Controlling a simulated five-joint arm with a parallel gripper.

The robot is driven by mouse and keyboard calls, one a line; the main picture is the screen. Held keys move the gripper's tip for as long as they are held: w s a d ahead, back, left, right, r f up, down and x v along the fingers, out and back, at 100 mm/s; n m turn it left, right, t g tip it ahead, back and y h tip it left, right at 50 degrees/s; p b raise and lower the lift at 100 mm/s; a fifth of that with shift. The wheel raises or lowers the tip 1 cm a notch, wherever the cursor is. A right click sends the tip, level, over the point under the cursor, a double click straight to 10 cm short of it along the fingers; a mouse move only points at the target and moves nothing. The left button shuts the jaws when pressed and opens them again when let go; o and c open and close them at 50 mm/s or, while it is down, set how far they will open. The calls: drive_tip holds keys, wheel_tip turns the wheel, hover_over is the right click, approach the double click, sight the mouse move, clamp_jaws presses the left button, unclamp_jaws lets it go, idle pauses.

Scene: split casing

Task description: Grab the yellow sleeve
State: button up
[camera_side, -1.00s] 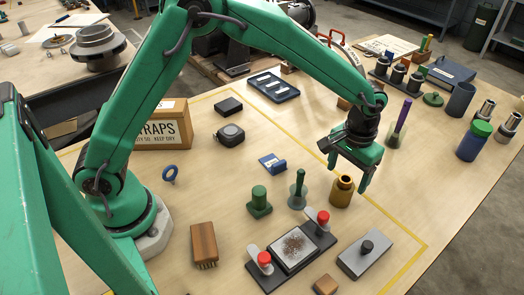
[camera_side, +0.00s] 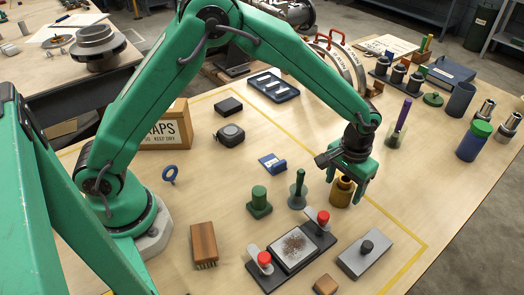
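The yellow sleeve (camera_side: 340,194) is a short, brass-yellow cylinder standing upright on the table, right of the green-handled tool. My gripper (camera_side: 349,193) points down over it. One finger shows to the right of the sleeve, with its tip beside it. The other finger is hidden or hard to make out near the sleeve's top left. The fingers look spread apart, with the sleeve's top between or just behind them. I cannot tell whether they touch it.
Left of the sleeve stand a green-handled tool (camera_side: 298,192) and a green knobbed block (camera_side: 259,202). In front lie a fixture with red knobs (camera_side: 293,248) and a grey block with a black knob (camera_side: 364,256). A purple-handled tool (camera_side: 401,118) stands behind right.

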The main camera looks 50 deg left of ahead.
clamp_jaws()
drive_tip(key=shift+r, duration=0.1)
drive_tip(key=shift+r, duration=0.75)
drive_tip(key=r, duration=0.3)
drive_tip(key=shift+s+d, duration=0.2)
drive_tip(key=shift+d, duration=0.05)
drive_tip(key=s+d+r, duration=0.6)
drive_tip(key=s, duration=0.3)
drive_tip(key=shift+s+r, duration=0.15)
drive_tip(key=shift+r, duration=0.1)
